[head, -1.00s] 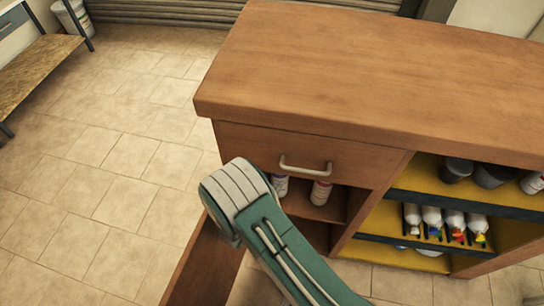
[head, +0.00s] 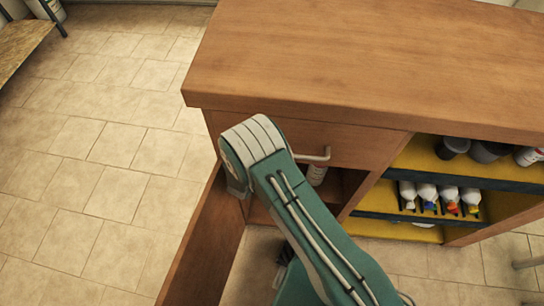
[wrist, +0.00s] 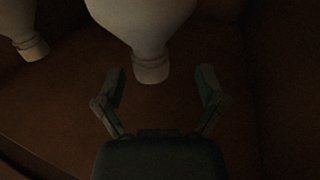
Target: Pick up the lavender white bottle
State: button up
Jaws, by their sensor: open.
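In the wrist view a pale white bottle (wrist: 142,22) shows large at the top, its narrow end pointing toward my gripper. My gripper (wrist: 161,77) is open and empty, with that narrow end between and slightly beyond its fingertips; contact is not visible. A second pale bottle (wrist: 20,26) is at the upper left, outside the fingers. The wrist view is too dark to tell colours or labels. In the head view one whitish bottle (head: 317,174) shows in the compartment under the drawer, partly hidden by my arm. My gripper cannot be made out there.
A wooden cabinet (head: 360,65) surrounds the compartment, with a drawer handle (head: 318,155) just above. An open wooden door (head: 205,245) stands at the left. Yellow shelves at the right hold several tubes (head: 440,198) and dark containers (head: 453,147).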

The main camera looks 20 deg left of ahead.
jog(key=w, duration=0.1)
jog(key=w+d, duration=0.1)
jog(key=shift+w+d+r, duration=0.2)
jog(key=shift+w, duration=0.15)
jog(key=shift+a+f, duration=0.15)
jog(key=shift+a, duration=0.3)
grip_shut()
